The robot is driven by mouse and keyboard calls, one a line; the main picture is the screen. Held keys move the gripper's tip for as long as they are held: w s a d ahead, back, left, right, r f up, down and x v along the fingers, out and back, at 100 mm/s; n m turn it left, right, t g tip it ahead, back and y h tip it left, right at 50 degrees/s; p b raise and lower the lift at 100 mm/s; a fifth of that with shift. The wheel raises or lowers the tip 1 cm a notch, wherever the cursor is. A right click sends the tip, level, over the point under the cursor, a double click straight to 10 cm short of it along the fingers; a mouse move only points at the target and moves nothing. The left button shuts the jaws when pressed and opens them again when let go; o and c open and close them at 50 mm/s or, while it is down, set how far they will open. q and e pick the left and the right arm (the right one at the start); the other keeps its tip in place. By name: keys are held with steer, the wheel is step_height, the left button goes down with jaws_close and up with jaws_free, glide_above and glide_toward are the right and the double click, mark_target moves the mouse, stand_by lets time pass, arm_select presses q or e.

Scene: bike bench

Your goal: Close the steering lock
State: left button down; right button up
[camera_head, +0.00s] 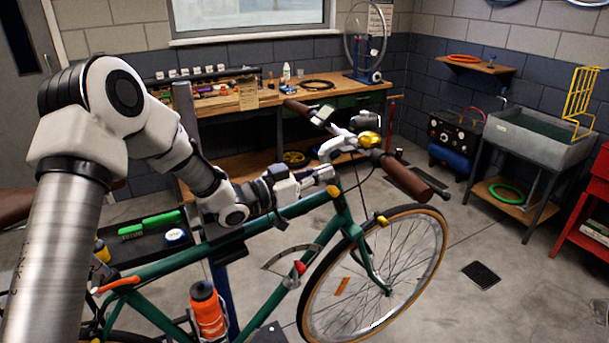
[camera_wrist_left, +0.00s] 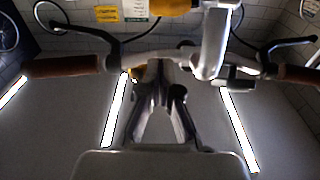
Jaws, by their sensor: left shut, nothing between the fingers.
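A green bicycle (camera_head: 278,217) is held with its handlebar to the right. A small yellow-orange part (camera_head: 333,191) sits on the top tube near the head tube; I cannot tell for sure whether it is the steering lock. My left gripper (camera_head: 326,174) is just above and beside it, close to the stem and head tube. In the left wrist view the gripper (camera_wrist_left: 158,80) is shut and empty, pointing at the handlebar (camera_wrist_left: 85,65). A bit of yellow (camera_wrist_left: 138,73) shows beside the fingertips. Contact cannot be told. My right gripper is not in view.
Brown grips (camera_head: 405,177), a gold bell (camera_head: 370,139) and brake levers surround the handlebar. The front wheel (camera_head: 375,275) is below right. An orange bottle (camera_head: 207,310) is on the frame.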

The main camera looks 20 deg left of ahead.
mark_target(330, 185)
arm_select(q)
steer(key=p+x, duration=0.1)
steer(key=x, duration=0.2)
steer(key=shift+d+r, duration=0.1)
steer(key=shift+d, duration=0.15)
steer(key=f, duration=0.2)
steer(key=a+f+p, duration=0.1)
steer(key=f, duration=0.1)
steer(key=shift+s, duration=0.4)
steer(key=shift+d, duration=0.1)
